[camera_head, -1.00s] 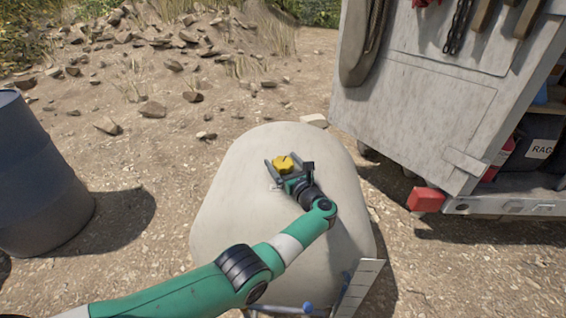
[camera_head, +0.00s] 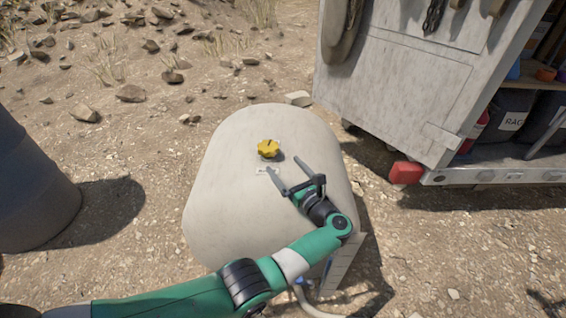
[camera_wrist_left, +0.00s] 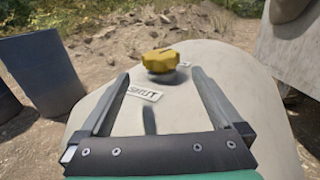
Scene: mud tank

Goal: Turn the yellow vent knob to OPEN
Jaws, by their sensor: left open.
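The yellow vent knob (camera_head: 268,149) stands on top of the pale rounded tank (camera_head: 225,205). It has lobed edges and a dark mark on its top. In the left wrist view the knob (camera_wrist_left: 160,61) is just beyond the fingertips. A white label reading SHUT (camera_wrist_left: 145,93) lies on the tank on the near side of the knob. Part of another label shows at the knob's right, its text unreadable. My left gripper (camera_head: 284,173) is open and empty, apart from the knob, to its lower right. My right gripper is not in view.
A dark blue-grey barrel (camera_head: 30,185) stands at the left. A grey cabinet (camera_head: 385,100) with hanging tools and a red lamp (camera_head: 405,173) is at the right. Stony ground lies around the tank. The space above the tank top is clear.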

